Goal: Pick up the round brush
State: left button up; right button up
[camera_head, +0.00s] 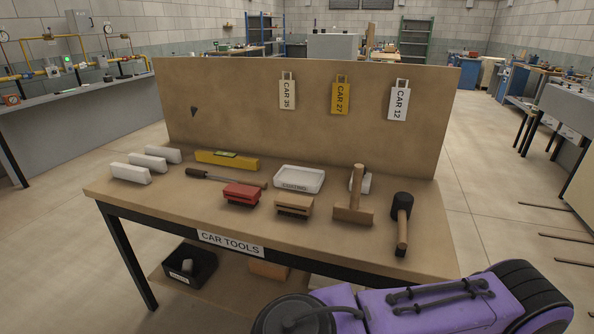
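A tool with a thick, round black head and a wooden handle (402,222) lies at the right end of the workbench, its handle pointing to the near edge. It best fits the round brush, but I cannot make out bristles. Left of it stands a wooden T-shaped tool (356,195), with a small white thing partly hidden behind it. A wooden block brush (294,204) and a red block brush (241,194) lie further left. Neither of my grippers shows in the head view.
The workbench (147,202) has a tall back board (230,105) with hanging tags. A white tray (299,179), a yellow level (227,160), a long dark tool and several white blocks lie on it. A black bin (190,264) is on the lower shelf.

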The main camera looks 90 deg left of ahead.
aim_at(189, 172)
jog(key=u, duration=2.4)
